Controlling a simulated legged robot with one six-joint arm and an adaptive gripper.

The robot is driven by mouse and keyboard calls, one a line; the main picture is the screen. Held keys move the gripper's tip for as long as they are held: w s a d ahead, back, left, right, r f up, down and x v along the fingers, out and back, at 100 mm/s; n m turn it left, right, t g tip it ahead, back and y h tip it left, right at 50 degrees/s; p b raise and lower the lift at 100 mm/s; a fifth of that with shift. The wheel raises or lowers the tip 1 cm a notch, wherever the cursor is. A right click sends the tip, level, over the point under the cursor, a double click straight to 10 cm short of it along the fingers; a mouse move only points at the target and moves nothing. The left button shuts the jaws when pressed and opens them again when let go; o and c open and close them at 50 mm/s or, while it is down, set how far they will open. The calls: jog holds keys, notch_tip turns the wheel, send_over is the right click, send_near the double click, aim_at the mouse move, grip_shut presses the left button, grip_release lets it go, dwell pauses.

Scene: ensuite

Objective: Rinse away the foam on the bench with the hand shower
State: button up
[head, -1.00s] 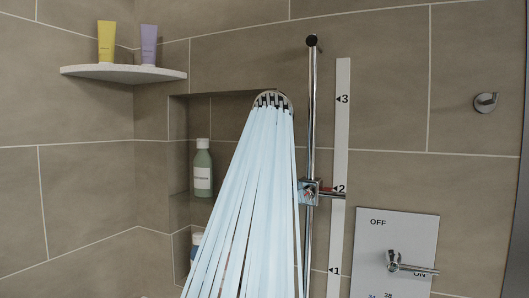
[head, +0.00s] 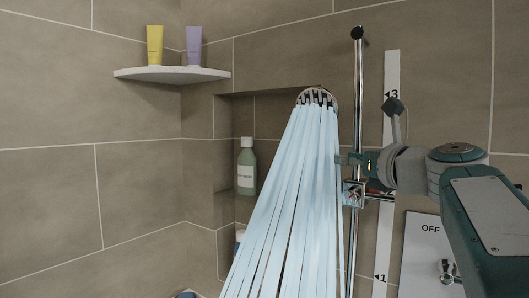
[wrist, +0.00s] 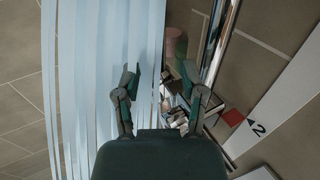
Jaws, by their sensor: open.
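The hand shower (head: 318,97) hangs on the upright chrome rail (head: 359,110), its round head pouring wide pale blue water streams (head: 290,200) down and left. A square slider holder (head: 352,194) sits on the rail below the head. My gripper (head: 345,160) is beside the rail, just above the slider, partly hidden by the streams. In the wrist view my gripper (wrist: 160,75) is open, with water streams (wrist: 95,80) at and left of its left finger and the chrome slider parts (wrist: 176,108) between and beyond the fingers. The bench and foam are not in view.
A white scale strip (head: 381,250) runs beside the rail, partly behind my arm. A control plate (head: 420,250) with a lever (head: 449,271) is at lower right. A corner shelf (head: 170,75) holds two tubes, and a green bottle (head: 247,165) stands in the wall niche.

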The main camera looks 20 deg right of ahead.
aim_at(313, 153)
jog(key=w+a, duration=0.1)
jog(key=w, duration=0.1)
jog(key=w+a, duration=0.1)
jog(key=w, duration=0.5)
jog(key=shift+a, duration=0.4)
jog(key=shift+w+d, duration=0.15)
jog(key=shift+w, duration=0.15)
jog(key=shift+w+d, duration=0.1)
jog(key=shift+d, duration=0.1)
jog(key=shift+a, duration=0.15)
grip_shut()
jog(key=shift+a, duration=0.15)
